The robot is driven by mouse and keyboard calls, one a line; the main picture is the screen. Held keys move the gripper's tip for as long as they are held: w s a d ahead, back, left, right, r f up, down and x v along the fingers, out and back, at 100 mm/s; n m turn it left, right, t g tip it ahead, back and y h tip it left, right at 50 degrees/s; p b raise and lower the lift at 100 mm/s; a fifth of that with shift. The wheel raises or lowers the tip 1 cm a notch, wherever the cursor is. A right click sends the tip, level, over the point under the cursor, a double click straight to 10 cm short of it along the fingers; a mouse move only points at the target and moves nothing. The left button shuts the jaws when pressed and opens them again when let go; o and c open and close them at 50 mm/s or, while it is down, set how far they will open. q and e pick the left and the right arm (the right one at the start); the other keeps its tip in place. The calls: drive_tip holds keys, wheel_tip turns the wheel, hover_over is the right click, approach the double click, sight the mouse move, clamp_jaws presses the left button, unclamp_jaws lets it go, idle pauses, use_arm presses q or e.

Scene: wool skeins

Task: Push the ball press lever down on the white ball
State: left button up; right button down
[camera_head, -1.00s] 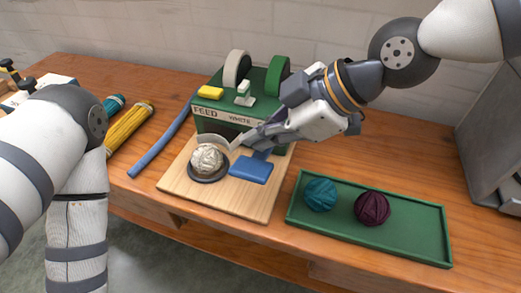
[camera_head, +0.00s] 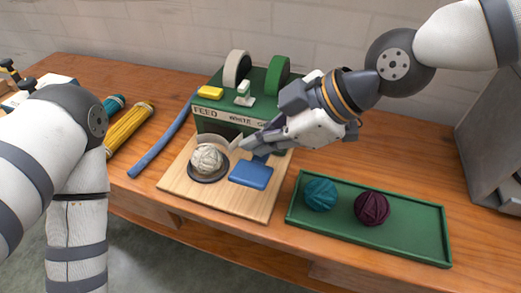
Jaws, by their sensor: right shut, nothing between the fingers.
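A pale curved piece stands behind the ball, partly hidden. My right gripper (camera_head: 243,147) is shut and empty, its fingertips behind and right of the ball, above the blue pad's back edge. Contact cannot be told. My left arm shows at the left, but its gripper is out of frame.
A green tray (camera_head: 420,250) at the right holds a teal ball (camera_head: 321,193) and a purple ball (camera_head: 372,208). A blue rod (camera_head: 160,142) and a yellow roll (camera_head: 130,126) lie to the left. A grey box-like object (camera_head: 490,130) stands far right.

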drive_tip(key=shift+s+f, duration=0.2)
drive_tip(key=shift+f, duration=0.5)
idle(0.4)
drive_tip(key=shift+w+d+r+p, duration=0.1)
drive_tip(key=shift+w+r+p, duration=0.15)
drive_tip(key=shift+r, duration=0.55)
drive_tip(key=shift+w+r+p, duration=0.15)
drive_tip(key=shift+w+r, duration=0.1)
drive_tip(key=shift+r, duration=0.5)
use_arm(q)
drive_tip(key=shift+w+r, duration=0.5)
drive_tip(key=shift+w, duration=0.05)
drive_tip(key=shift+w+r+t+p, duration=0.3)
drive_tip(key=shift+w+r+t, duration=0.1)
use_arm(e)
drive_tip(key=shift+w+d+r, duration=0.1)
drive_tip(key=shift+w+r, duration=0.15)
drive_tip(key=shift+r, duration=0.55)
drive_tip(key=shift+w+d+r, duration=0.1)
drive_tip(key=shift+w+r, duration=0.15)
drive_tip(key=shift+r, duration=0.6)
drive_tip(key=shift+w+d+r, duration=0.1)
drive_tip(key=shift+w+r, duration=0.15)
drive_tip(key=shift+r, duration=0.55)
